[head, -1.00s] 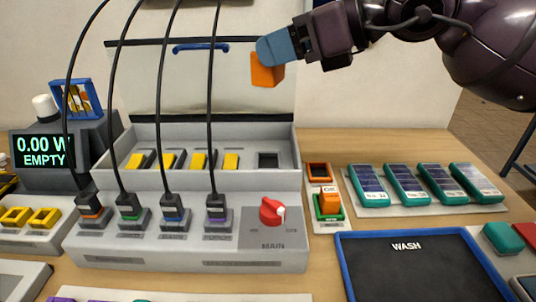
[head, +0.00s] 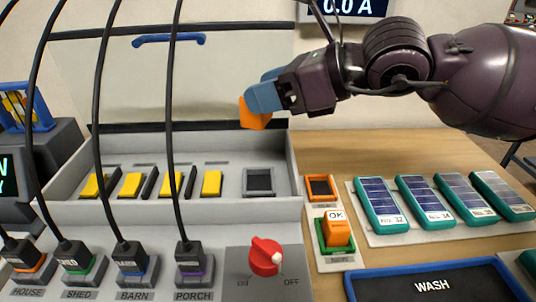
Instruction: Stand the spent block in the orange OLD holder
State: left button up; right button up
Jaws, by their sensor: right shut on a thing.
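My right gripper (head: 264,96), with blue fingertips, is shut on an orange block (head: 254,116), the spent block. It holds the block tilted in the air above the back of the grey battery box. Fingers hide the block's upper part. The orange-framed holder (head: 320,187) is empty, with a dark opening, on a pale plate right of the box; the held block is up and left of it in the picture. The green-framed holder (head: 322,246), just in front, holds an orange block marked OK (head: 337,230). My left gripper is out of view.
The grey box (head: 222,218) has yellow blocks (head: 212,183) in its back row and one empty dark slot (head: 259,181). Black cables run up from its front plugs. A red switch (head: 265,256), a WASH tray (head: 356,285) and several teal packs (head: 380,204) are nearby.

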notch_tip(320, 180, down, 11)
jog(key=shift+r+b, duration=0.2)
jog(key=shift+b, duration=0.9)
jog(key=shift+w+f, duration=0.1)
jog(key=shift+f, duration=0.05)
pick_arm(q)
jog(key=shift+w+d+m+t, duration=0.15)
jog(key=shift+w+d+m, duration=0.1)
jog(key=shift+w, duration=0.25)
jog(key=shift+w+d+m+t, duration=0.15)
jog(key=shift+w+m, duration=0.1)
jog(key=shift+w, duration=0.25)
pick_arm(e)
jog(key=shift+f, duration=0.3)
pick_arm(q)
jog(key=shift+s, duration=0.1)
pick_arm(e)
jog(key=shift+f, duration=0.2)
jog(key=o, duration=0.9)
jog(key=shift+o, duration=0.2)
jog(key=shift+r, duration=0.1)
